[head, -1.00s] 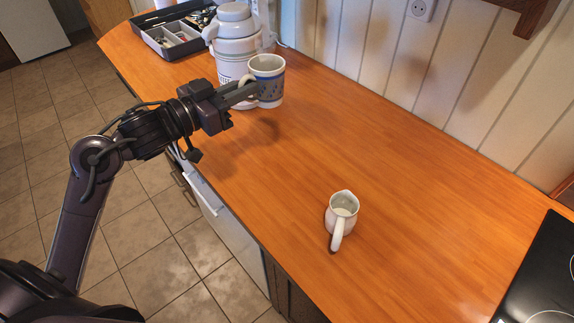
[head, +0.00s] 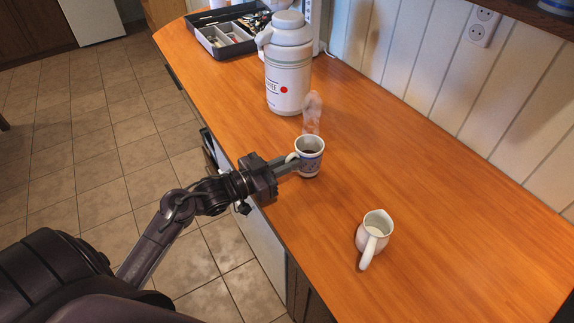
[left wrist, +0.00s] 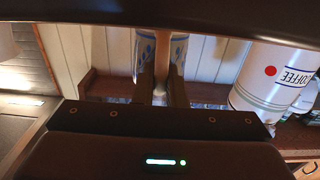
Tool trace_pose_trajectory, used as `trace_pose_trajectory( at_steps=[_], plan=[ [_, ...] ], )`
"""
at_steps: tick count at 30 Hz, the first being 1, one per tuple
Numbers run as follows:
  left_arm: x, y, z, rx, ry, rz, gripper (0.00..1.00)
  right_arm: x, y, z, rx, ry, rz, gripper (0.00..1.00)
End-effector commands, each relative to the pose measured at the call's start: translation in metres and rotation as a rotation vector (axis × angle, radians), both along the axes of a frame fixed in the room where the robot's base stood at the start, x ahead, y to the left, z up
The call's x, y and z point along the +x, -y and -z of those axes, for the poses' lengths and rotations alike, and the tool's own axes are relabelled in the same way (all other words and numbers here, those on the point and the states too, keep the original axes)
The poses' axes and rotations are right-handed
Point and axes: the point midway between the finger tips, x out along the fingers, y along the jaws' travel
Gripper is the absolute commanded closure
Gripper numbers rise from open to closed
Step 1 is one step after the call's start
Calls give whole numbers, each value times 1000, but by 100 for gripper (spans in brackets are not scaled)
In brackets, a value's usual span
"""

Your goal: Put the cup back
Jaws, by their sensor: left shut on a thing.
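The cup (head: 310,163) is white with a blue pattern and stands upright on, or just above, the wooden counter. It holds dark liquid, and pale steam (head: 312,112) shows above it. My left gripper (head: 290,165) comes from the left and is shut on the cup's handle. In the left wrist view the cup (left wrist: 178,50) is partly hidden behind the fingers, with its handle between them. I cannot tell whether its base touches the counter. My right gripper is not in view.
A white coffee flask (head: 288,75) stands behind the cup, also in the left wrist view (left wrist: 270,80). A dark utensil tray (head: 213,48) lies at the far end. A white pitcher (head: 372,238) stands nearer, to the right. The counter (head: 420,180) right of the cup is clear.

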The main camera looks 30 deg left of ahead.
Motion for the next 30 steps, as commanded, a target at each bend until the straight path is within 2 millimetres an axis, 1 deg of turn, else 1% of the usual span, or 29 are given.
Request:
trace_pose_trajectory(
  at_steps=[3, 11, 15, 16, 20, 28, 30],
  plan=[
    [1, 0, 10, -1, 4, -1, 100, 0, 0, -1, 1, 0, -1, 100],
    [0, 0, 11, 0, 7, 0, 100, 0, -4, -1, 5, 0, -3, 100],
    [0, 0, 15, 0, 6, 0, 100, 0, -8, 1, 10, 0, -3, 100],
    [0, 0, 16, 1, 3, 0, 85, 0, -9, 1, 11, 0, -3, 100],
    [0, 0, 15, 1, 3, 0, 68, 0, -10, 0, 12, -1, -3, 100],
    [0, 0, 15, 1, 3, 0, 67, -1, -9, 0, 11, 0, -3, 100],
    [0, 0, 11, 1, 3, 0, 67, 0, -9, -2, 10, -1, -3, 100]
  ],
)
